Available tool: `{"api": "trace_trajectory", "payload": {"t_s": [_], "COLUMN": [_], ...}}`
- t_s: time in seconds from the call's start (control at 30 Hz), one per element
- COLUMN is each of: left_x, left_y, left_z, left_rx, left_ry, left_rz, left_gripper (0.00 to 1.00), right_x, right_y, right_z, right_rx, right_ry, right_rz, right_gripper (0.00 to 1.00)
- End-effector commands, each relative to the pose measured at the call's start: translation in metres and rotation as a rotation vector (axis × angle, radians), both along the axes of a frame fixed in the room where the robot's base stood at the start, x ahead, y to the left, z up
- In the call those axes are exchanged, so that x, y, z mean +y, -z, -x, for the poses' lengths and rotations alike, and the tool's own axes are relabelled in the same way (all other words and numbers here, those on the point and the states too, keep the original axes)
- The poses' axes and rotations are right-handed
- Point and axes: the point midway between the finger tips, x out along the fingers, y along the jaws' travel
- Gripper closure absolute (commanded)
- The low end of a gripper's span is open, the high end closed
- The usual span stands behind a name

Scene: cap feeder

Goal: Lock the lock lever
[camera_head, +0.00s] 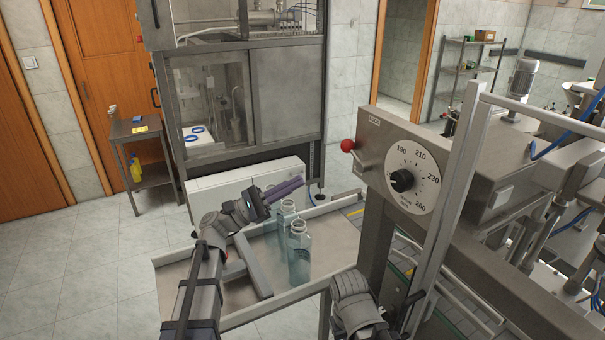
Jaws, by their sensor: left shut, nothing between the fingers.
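A red ball knob (348,145) sticks out from the left side of the steel control box (372,128); it appears to be the lock lever's end, and its shaft is mostly hidden. A white dial (413,175) with a black knob is on the box's front. My left gripper (298,185) is shut and empty, left of and lower in the picture than the red knob, clearly apart from it. Part of my right arm shows at the bottom centre; its gripper is out of view.
A tall steel post (452,200) rises right of the dial. A conveyor (455,312) runs below.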

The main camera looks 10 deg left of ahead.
Motion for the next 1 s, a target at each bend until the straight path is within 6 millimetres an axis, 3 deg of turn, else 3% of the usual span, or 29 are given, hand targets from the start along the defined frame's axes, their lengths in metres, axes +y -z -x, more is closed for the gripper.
{"api": "trace_trajectory", "payload": {"t_s": [0.4, 0.7, 1.0], "left_x": [-0.073, -0.084, -0.087], "left_y": [-0.046, -0.07, -0.072], "left_z": [-0.018, -0.006, -0.005], "left_rx": [0.001, -0.001, -0.001], "left_ry": [0.003, 0.0, 0.0], "left_rz": [0.0, 0.0, 0.0], "left_gripper": [1.0, 1.0, 1.0], "right_x": [0.0, 0.0, 0.0], "right_y": [-0.046, -0.07, -0.073], "right_z": [0.0, 0.0, 0.0], "right_rx": [0.0, 0.0, 0.0], "right_ry": [-0.001, -0.002, -0.002], "right_rz": [0.0, 0.0, 0.0], "right_gripper": [1.0, 1.0, 1.0]}}
